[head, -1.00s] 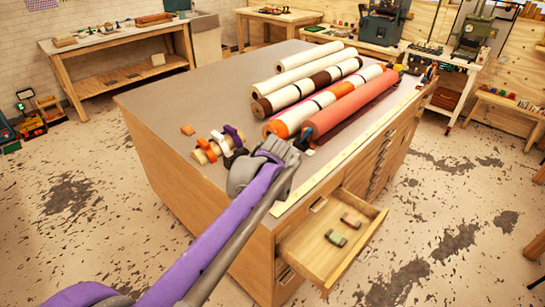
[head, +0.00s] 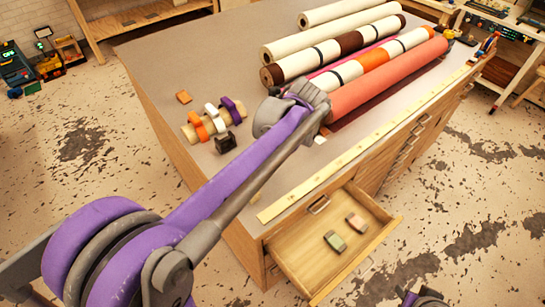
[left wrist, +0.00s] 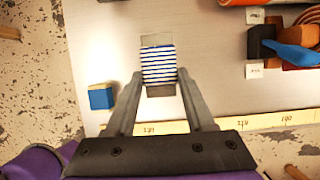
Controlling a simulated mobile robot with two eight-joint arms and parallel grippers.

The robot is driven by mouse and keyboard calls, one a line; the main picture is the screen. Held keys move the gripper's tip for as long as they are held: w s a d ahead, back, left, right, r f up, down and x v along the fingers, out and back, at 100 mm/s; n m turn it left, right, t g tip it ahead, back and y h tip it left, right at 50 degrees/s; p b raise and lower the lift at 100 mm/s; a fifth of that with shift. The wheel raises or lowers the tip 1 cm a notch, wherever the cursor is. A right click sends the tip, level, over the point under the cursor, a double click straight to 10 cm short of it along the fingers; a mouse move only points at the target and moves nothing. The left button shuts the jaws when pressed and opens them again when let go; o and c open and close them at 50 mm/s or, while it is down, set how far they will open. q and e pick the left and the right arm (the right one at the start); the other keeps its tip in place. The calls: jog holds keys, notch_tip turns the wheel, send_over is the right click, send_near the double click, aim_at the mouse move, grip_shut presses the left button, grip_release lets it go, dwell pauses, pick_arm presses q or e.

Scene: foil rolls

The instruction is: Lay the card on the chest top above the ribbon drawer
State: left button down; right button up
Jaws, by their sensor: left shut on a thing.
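A small grey card wound with blue-and-white striped ribbon (left wrist: 158,66) is between the fingertips of my left gripper (left wrist: 160,76), which is shut on it. In the wrist view the card is over the grey chest top (left wrist: 210,90); whether it touches the surface I cannot tell. In the head view my left arm hides the card and fingers. The ribbon drawer (head: 290,258) is pulled open at the chest's near right end, with a green piece (head: 335,241) and a pink piece (head: 357,222) inside.
A yellow ruler (head: 350,172) lies along the chest edge above the drawer. A blue block (left wrist: 101,97) stands left of the card in the wrist view. Long rolls (head: 388,80), a dark block (head: 225,142) and spools on a rod (head: 213,120) occupy the top.

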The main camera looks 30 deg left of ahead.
aim_at(276, 168)
pick_arm(q)
jog(key=f, duration=0.3)
jog(key=shift+s, duration=0.25)
jog(key=shift+w+f, duration=0.1)
jog(key=shift+f, duration=2.3)
jog(key=shift+f, duration=0.1)
jog(key=c, duration=0.7)
grip_release()
jog(key=shift+f, duration=0.15)
jog(key=o, duration=0.4)
jog(key=shift+o, duration=0.2)
jog(key=v, duration=1.2)
jog(key=shift+r, duration=0.25)
